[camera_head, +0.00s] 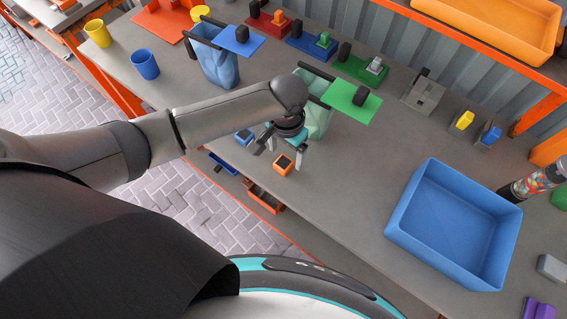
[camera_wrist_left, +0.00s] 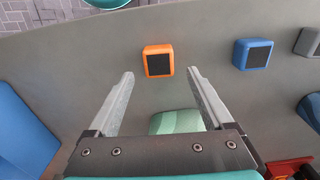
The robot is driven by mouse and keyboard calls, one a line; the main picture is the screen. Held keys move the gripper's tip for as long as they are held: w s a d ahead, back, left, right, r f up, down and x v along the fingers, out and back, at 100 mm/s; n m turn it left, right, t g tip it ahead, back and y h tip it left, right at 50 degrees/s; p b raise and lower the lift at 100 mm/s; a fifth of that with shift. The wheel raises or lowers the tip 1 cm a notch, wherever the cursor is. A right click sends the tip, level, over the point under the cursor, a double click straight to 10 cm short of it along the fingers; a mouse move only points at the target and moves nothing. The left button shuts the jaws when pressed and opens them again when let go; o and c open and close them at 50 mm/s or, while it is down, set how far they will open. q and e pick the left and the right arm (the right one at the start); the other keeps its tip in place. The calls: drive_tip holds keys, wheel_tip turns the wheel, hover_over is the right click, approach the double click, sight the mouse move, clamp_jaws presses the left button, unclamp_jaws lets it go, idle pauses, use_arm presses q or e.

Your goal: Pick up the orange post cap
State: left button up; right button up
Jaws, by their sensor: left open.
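The orange post cap (camera_head: 283,165) is a small square cap with a dark centre, lying on the grey bench near its front edge. My right gripper is not in view.
A blue post cap (camera_head: 244,137) lies beside the orange one; it shows in the wrist view too (camera_wrist_left: 252,53). A pale green bag (camera_head: 316,121) stands close behind my gripper. A large blue bin (camera_head: 398,226) is at right. The bench between cap and bin is clear.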

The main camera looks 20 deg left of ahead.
use_arm(q)
wheel_tip(320, 180, down, 3)
drive_tip(key=shift+r, duration=0.2)
clamp_jaws()
idle(0.6)
